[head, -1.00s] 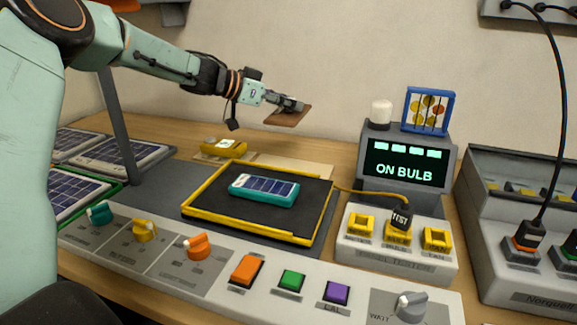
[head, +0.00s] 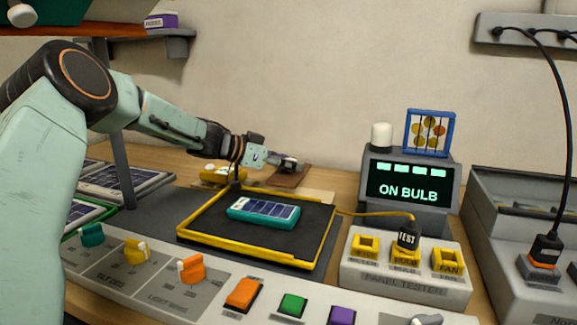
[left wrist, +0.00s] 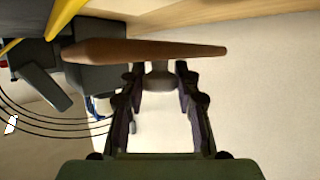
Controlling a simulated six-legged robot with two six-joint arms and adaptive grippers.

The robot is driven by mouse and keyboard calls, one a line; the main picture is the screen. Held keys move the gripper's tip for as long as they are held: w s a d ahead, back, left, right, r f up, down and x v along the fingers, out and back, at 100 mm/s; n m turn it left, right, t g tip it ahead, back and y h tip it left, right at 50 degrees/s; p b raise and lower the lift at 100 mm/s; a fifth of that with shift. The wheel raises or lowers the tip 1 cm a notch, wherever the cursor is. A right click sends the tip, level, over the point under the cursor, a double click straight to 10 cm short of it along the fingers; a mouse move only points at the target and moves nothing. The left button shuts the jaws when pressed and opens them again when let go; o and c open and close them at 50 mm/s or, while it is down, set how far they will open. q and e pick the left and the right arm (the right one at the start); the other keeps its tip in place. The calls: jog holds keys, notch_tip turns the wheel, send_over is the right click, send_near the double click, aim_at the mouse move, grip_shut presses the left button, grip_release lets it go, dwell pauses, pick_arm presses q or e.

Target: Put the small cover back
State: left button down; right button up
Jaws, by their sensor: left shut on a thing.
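The small brown cover (head: 292,179) is a flat plate at the back of the bench, just behind the yellow-rimmed tray. My left gripper (head: 285,163) is above it and shut on its small grey knob. In the left wrist view the cover (left wrist: 140,51) shows edge-on, with the knob (left wrist: 160,78) between the fingertips (left wrist: 159,82). The cover is at or just over a pale wooden board (head: 318,195); I cannot tell whether they touch. My right gripper is not in view.
The yellow-rimmed black tray (head: 302,266) holds a teal solar panel (head: 264,212) in front of the cover. A yellow device (head: 222,174) lies left of the cover. The panel tester (head: 405,272) and a display reading "ON BULB" (head: 408,182) stand to the right.

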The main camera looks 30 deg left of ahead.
pick_arm(q)
jog(key=shift+s+d, duration=0.15)
jog(key=shift+d, duration=0.1)
jog(key=shift+a+f+p, duration=0.15)
jog(key=shift+f+p, duration=0.15)
jog(key=shift+f, duration=0.1)
jog(key=c, duration=1)
grip_release()
jog(key=shift+f, duration=0.15)
